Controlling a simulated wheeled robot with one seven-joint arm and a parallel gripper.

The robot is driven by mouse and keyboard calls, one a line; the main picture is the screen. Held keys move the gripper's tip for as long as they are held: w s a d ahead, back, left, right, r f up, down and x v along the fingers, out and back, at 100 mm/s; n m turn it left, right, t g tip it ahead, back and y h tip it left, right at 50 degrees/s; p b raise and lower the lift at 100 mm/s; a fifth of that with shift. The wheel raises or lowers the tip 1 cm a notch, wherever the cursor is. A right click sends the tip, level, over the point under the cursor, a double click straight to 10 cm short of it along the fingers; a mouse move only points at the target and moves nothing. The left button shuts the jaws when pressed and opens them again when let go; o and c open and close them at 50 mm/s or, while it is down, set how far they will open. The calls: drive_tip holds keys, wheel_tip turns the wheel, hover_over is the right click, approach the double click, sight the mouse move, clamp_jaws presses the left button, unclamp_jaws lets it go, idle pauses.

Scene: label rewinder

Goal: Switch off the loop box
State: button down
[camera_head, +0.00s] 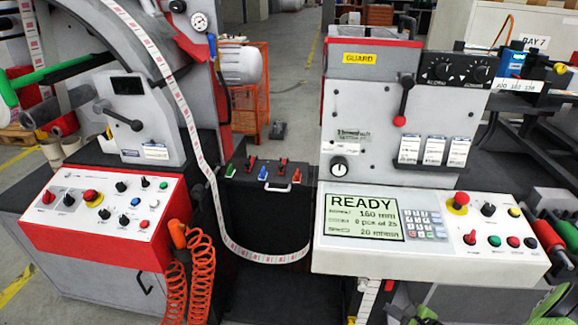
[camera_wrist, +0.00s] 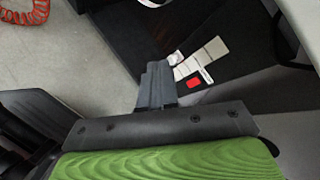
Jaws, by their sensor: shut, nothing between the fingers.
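The loop box (camera_head: 262,222) is the dark box between the two machines in the head view, with a paper web looping down in front of it. Its top edge carries small red (camera_head: 281,163), blue (camera_head: 263,173) and green (camera_head: 230,170) parts and a white handle. In the wrist view, a dark surface (camera_wrist: 112,45) bears beige and white labels (camera_wrist: 200,60) and a small red part (camera_wrist: 194,84); I cannot tell whether that is a switch. My gripper (camera_wrist: 155,84) is shut and empty, its fingertips left of the red part. Contact is not visible.
A red and white control panel (camera_head: 108,208) with an orange coiled hose (camera_head: 202,270) stands left. A white console (camera_head: 430,240) with a READY screen (camera_head: 362,217) juts out at right. Grey floor (camera_wrist: 65,65) shows left in the wrist view.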

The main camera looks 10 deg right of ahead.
drive_tip(key=s+a+r+n+g, duration=0.1)
drive_tip(key=a+r+n+g, duration=0.2)
drive_tip(key=a+r+n, duration=0.55)
drive_tip(key=s+a+r+n+g, duration=0.1)
drive_tip(key=a+r+n+g, duration=0.4)
drive_tip(key=r+n, duration=0.5)
drive_tip(key=s+a+r+n+t+h, duration=0.1)
drive_tip(key=s+a+r+n+h, duration=0.15)
drive_tip(key=s+r, duration=0.45)
drive_tip(key=s+a+r+n+t+h, duration=0.1)
drive_tip(key=s+a+r+n+t, duration=0.15)
drive_tip(key=s+r+n, duration=0.4)
wheel_tip(320, 180, up, 8)
drive_tip(key=s+m+p, duration=0.1)
drive_tip(key=m+p, duration=0.1)
drive_tip(key=p, duration=0.7)
drive_tip(key=shift+s+a+f+m+g, duration=0.25)
drive_tip(key=shift+m+g, duration=0.1)
drive_tip(key=shift+g, duration=0.1)
